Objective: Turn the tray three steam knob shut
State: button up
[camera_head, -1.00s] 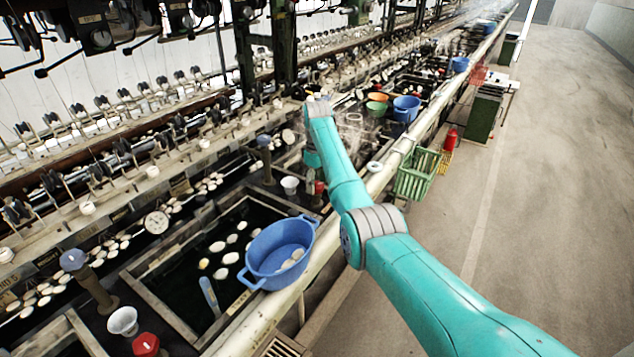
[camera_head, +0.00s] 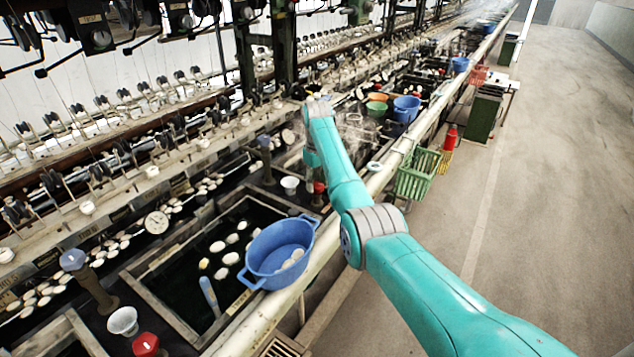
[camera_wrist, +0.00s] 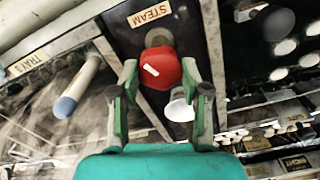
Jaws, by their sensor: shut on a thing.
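The red steam knob (camera_wrist: 163,68) sits in the middle of the wrist view, below a "STEAM" label (camera_wrist: 150,14). A pale mark shows on its face. My gripper (camera_wrist: 160,82) has one finger on each side of the knob and is shut on it. A second label, partly readable as "TRAY" (camera_wrist: 34,62), is on the rim to the left. In the head view my arm hides most of the gripper; a red knob (camera_head: 319,187) shows just below the arm's end.
A white cup (camera_wrist: 180,108) is close beside the knob. In the head view a blue basin (camera_head: 280,252) sits on the near rim, and a green basket (camera_head: 417,175) hangs right of the arm.

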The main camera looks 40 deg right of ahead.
aim_at(317, 184)
jog(key=m, duration=0.5)
dwell(0.6)
jog(key=o, duration=1.1)
jog(key=shift+o, duration=0.2)
notch_tip(317, 184, up, 12)
